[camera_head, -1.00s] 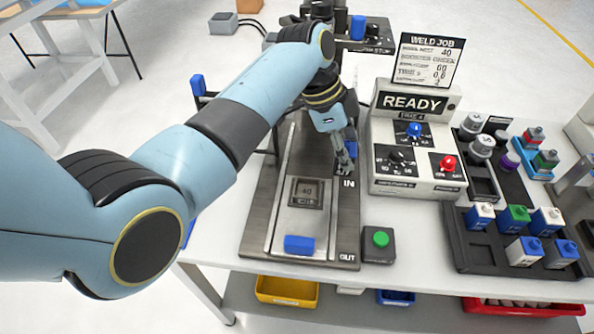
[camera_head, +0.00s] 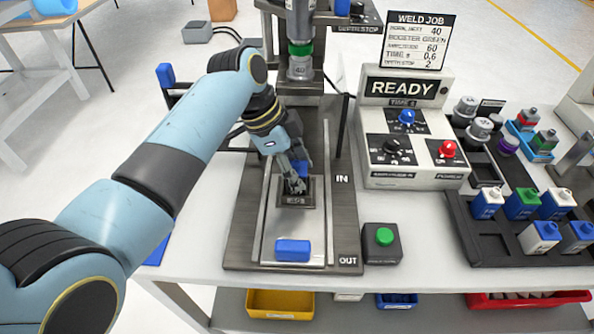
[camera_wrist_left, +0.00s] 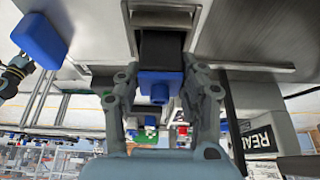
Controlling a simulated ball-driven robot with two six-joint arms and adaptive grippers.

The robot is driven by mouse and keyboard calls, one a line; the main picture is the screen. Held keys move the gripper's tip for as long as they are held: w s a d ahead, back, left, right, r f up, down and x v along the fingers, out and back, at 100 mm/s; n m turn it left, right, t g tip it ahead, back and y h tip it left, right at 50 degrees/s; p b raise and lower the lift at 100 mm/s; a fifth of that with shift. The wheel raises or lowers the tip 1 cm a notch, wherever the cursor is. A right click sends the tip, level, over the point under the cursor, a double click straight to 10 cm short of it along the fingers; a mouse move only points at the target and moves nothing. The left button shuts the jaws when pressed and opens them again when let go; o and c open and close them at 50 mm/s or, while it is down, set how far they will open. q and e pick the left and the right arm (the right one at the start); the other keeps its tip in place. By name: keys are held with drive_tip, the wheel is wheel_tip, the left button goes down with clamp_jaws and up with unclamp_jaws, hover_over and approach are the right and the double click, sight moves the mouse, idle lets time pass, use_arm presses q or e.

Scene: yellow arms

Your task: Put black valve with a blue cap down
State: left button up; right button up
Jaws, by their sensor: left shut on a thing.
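My left gripper (camera_head: 296,182) is over the square nest (camera_head: 296,201) marked 40 on the sliding plate. It is shut on the black valve with a blue cap (camera_head: 302,168); only some blue shows between the fingers there. In the left wrist view, the blue cap (camera_wrist_left: 160,87) sits between the two fingers (camera_wrist_left: 160,95). The black valve body (camera_wrist_left: 160,46) reaches to the metal nest opening (camera_wrist_left: 165,17). I cannot tell whether it is fully seated. My right gripper is in neither view.
The press head with a green ring (camera_head: 300,55) stands behind the gripper. A blue block (camera_head: 292,250) is at the plate's front end. The control box (camera_head: 409,130) reading READY and a green button box (camera_head: 382,243) stand to the right. A black tray (camera_head: 477,243) holds several capped parts.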

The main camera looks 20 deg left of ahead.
use_arm(q)
drive_tip(key=shift+s+f, duration=0.1)
drive_tip(key=o, duration=1.2)
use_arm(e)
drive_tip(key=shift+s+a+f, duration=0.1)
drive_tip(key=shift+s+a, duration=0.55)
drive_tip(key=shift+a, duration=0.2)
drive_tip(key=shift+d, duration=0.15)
use_arm(q)
drive_tip(key=shift+a+r, duration=0.1)
drive_tip(key=shift+r, duration=0.35)
drive_tip(key=v, duration=1.1)
drive_tip(key=shift+a+r, duration=0.15)
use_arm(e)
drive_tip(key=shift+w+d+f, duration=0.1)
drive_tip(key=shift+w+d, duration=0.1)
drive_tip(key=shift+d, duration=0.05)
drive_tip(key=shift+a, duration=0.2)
